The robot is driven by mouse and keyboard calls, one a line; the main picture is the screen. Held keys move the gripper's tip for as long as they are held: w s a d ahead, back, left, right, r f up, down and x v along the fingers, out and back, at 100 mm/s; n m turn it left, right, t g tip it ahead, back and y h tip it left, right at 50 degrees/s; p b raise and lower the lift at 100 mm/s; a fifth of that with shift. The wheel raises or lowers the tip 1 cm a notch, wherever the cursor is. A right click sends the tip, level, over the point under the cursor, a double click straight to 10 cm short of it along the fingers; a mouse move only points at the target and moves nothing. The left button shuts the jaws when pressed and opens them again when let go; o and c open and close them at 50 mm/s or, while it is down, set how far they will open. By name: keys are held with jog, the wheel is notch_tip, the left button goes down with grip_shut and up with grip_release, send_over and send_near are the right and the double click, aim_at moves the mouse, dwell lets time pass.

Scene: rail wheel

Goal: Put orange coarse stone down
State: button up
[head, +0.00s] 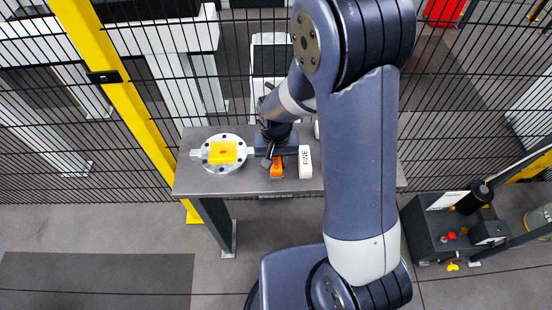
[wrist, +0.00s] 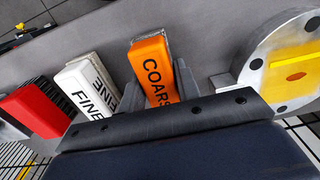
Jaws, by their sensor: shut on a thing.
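The orange coarse stone (head: 277,169) is at the table's front half in the head view. It also shows in the wrist view (wrist: 153,68), with the lettering "COARS" visible and the rest hidden by my gripper body. My gripper (head: 270,161) is shut on it, with one grey finger on each side in the wrist view. The stone is at or just above the grey tabletop (head: 245,183); I cannot tell whether it touches.
The white fine stone (head: 305,160) stands close to the right of the orange one. A round metal fixture (head: 226,168) with a yellow block (head: 222,152) sits to the left. A mesh fence (head: 130,185) runs behind the table.

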jog(key=shift+f+b, duration=0.25)
jog(key=shift+b, duration=0.05)
jog(key=o, duration=1.1)
jog(key=shift+s+a+f, duration=0.1)
jog(key=shift+s, duration=0.05)
jog(key=shift+s, duration=0.1)
jog(key=shift+d+r+p, duration=0.25)
jog(key=shift+r+p, duration=0.05)
jog(key=shift+r, duration=0.05)
notch_tip(320, 180, up, 12)
jog(key=shift+w+a+b, duration=0.15)
jog(key=shift+w+b, duration=0.1)
jog(key=shift+b, duration=0.05)
